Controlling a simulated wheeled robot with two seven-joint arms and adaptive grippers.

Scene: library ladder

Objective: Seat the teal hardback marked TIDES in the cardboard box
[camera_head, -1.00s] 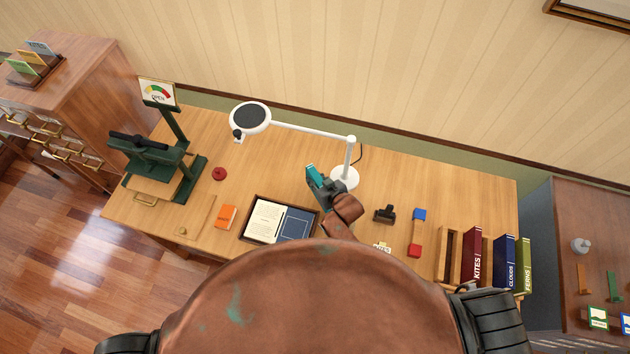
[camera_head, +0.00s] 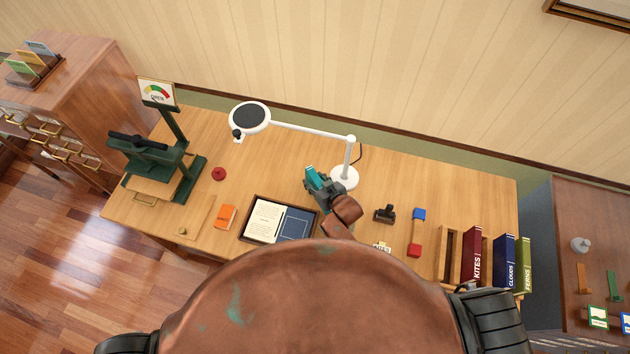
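My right gripper (camera_head: 316,182) is over the desk, just left of the lamp's base. It appears shut on a small teal thing, likely the teal hardback (camera_head: 311,173), whose end sticks out past the fingers. The TIDES lettering cannot be read, and most of the teal thing is hidden by the fingers. I cannot pick out a cardboard box in this view. My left gripper is not in view.
A white lamp (camera_head: 345,177) stands close beside the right gripper. An open-book tray (camera_head: 250,238) lies below. A green press (camera_head: 150,155) stands left. Upright books KITES (camera_head: 473,255), CLOUDS (camera_head: 503,262) and FERNS (camera_head: 524,264) stand right. The desk's back right is clear.

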